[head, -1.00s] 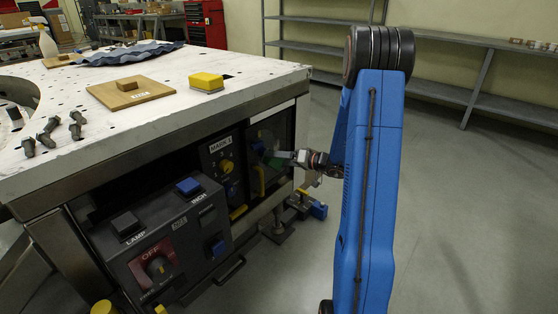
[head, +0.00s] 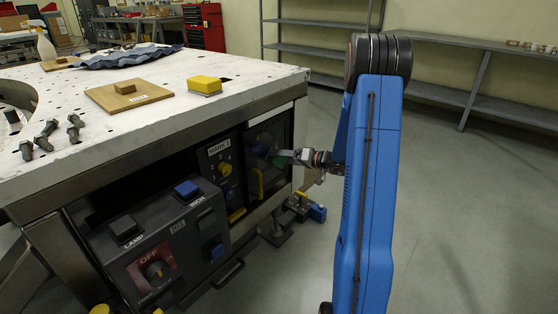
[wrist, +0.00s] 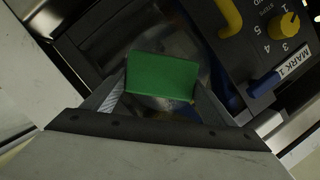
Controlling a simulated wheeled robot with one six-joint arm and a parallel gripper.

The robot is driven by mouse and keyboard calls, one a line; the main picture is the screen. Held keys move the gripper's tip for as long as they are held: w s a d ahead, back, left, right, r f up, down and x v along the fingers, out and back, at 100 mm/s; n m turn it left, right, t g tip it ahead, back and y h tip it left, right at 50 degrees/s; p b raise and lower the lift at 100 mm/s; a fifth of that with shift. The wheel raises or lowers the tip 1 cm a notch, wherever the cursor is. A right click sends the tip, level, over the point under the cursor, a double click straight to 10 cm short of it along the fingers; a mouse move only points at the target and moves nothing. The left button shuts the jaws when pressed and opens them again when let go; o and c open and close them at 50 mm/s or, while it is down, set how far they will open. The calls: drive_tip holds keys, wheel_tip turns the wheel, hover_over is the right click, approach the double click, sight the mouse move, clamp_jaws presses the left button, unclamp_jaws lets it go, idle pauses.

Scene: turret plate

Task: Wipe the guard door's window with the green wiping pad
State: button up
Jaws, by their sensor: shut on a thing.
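My gripper (head: 288,153) is shut on the green wiping pad (wrist: 163,77), which lies flat across the fingertips in the wrist view. In the head view the pad (head: 280,161) is small and partly hidden beside the fingers. The guard door's dark window (head: 264,140) is at the right end of the panel front under the table, and the pad is in front of it. In the wrist view the window (wrist: 174,44) shows partly behind the pad. I cannot tell whether pad and window touch.
A panel with a yellow knob (head: 225,169) and a MARK 1 label (wrist: 293,64) is left of the door. A control box (head: 160,235) juts out further left. A yellow block (head: 205,85) sits on the tabletop. The floor to the right is open.

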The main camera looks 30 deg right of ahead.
drive_tip(key=shift+w+d, duration=0.3)
drive_tip(key=shift+d, duration=0.35)
drive_tip(key=shift+w+d, duration=0.25)
drive_tip(key=shift+d, duration=0.4)
drive_tip(key=shift+w+d+r, duration=0.1)
drive_tip(key=shift+w+d, duration=0.1)
drive_tip(key=shift+d, duration=0.15)
drive_tip(key=shift+w+d+r, duration=0.1)
drive_tip(key=shift+d+r, duration=0.2)
drive_tip(key=shift+r, duration=0.5)
drive_tip(key=shift+s+a+r, duration=0.2)
drive_tip(key=shift+s+a, duration=0.15)
drive_tip(key=shift+a, duration=0.05)
drive_tip(key=shift+s+a+f, duration=0.15)
drive_tip(key=shift+s+a, duration=0.1)
drive_tip(key=shift+a, duration=0.5)
drive_tip(key=shift+s+a+f, duration=0.15)
drive_tip(key=shift+s+a, duration=0.1)
drive_tip(key=shift+a, duration=0.5)
drive_tip(key=shift+s+a, duration=0.25)
drive_tip(key=shift+a, duration=0.65)
drive_tip(key=shift+s+a, duration=0.25)
drive_tip(key=shift+a, duration=0.65)
drive_tip(key=shift+r, duration=0.75)
drive_tip(key=shift+w+d, duration=0.4)
drive_tip(key=shift+d, duration=0.5)
drive_tip(key=shift+w+d, duration=0.35)
drive_tip(key=shift+d, duration=0.5)
